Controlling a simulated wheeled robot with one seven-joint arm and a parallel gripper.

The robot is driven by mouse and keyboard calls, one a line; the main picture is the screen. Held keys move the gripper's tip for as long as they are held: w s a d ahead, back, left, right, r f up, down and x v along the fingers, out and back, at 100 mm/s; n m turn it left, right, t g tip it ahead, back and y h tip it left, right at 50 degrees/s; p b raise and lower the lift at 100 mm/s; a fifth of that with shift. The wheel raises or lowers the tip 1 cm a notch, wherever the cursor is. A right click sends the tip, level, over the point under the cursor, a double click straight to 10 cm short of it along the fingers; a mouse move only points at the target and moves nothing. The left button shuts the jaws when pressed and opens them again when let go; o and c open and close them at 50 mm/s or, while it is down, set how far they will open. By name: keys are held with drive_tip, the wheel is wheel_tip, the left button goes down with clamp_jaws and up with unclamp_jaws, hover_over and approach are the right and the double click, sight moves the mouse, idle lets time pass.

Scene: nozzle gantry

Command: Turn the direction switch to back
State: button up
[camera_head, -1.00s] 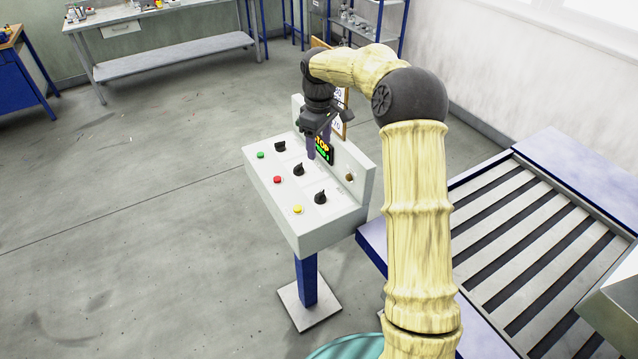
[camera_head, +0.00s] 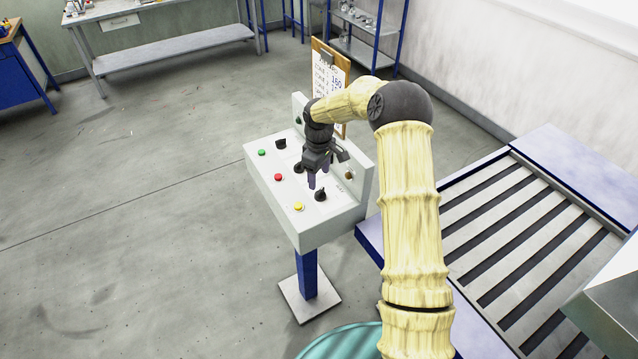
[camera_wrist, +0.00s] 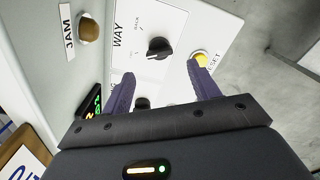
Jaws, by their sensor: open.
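The direction switch is a black rotary knob on the panel's near end, beside the word WAY. It shows in the head view (camera_head: 320,194) and in the wrist view (camera_wrist: 158,48). In the wrist view a small BACK label (camera_wrist: 137,25) lies to its upper left. A pale mark is on the knob, but I cannot tell surely which label it points to. My gripper (camera_head: 317,175) is open and empty, pointing down above the panel near this knob. In the wrist view the knob lies just beyond my fingertips (camera_wrist: 161,69), not between them.
The grey control panel (camera_head: 310,228) also carries yellow (camera_head: 299,207), red (camera_head: 278,177) and green (camera_head: 262,153) buttons, and other black knobs. A brown JAM knob (camera_wrist: 89,27) sits on its back wall. A clipboard (camera_head: 328,80) stands behind. A slatted conveyor (camera_head: 500,215) is right.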

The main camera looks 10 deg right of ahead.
sight(319, 187)
wheel_tip(319, 187, down, 6)
drive_tip(key=shift+r+p, duration=0.1)
drive_tip(key=shift+p, duration=0.7)
drive_tip(key=c, duration=1)
